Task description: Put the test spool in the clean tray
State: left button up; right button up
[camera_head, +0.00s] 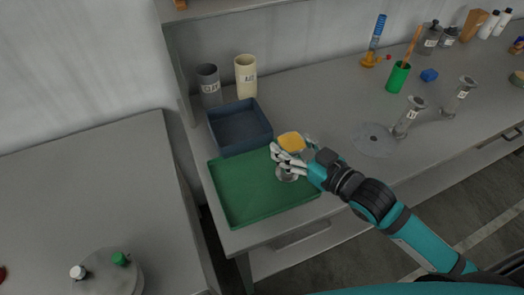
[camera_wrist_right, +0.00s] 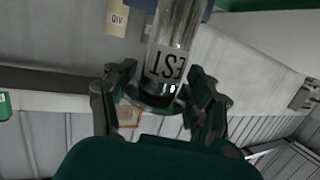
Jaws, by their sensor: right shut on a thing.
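My right gripper (camera_head: 281,160) is shut on the test spool (camera_head: 287,175), over the right part of a green tray (camera_head: 245,188). In the right wrist view the spool (camera_wrist_right: 172,62) is a grey metal cylinder with a white label, partly readable as "EST", between the fingers of the right gripper (camera_wrist_right: 160,90). I cannot tell whether the spool touches the tray floor. The green tray looks otherwise empty. A dark blue bin (camera_head: 238,143) stands behind it. No label shows which one is the clean tray. My left gripper is not in view.
A yellow block (camera_head: 291,142) lies just behind the gripper. Grey (camera_head: 209,85) and cream (camera_head: 246,76) cups stand behind the bin. A flat disc (camera_head: 374,140) and two labelled spools (camera_head: 408,116) (camera_head: 459,96) stand to the right. A separate grey table (camera_head: 90,190) is at left.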

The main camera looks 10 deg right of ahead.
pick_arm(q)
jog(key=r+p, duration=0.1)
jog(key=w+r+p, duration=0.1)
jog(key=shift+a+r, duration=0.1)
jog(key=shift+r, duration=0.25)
pick_arm(e)
jog(key=w+a+f, duration=0.2)
jog(key=a+f, duration=0.2)
jog(key=a, duration=0.2)
jog(key=shift+a, duration=0.15)
jog(key=shift+w+f, duration=0.1)
jog(key=shift+f, duration=0.1)
jog(key=o, duration=1.4)
jog(key=shift+c, duration=0.2)
pick_arm(q)
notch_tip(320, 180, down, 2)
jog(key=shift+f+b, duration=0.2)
jog(key=shift+b, duration=1)
pick_arm(e)
jog(key=v, duration=1.2)
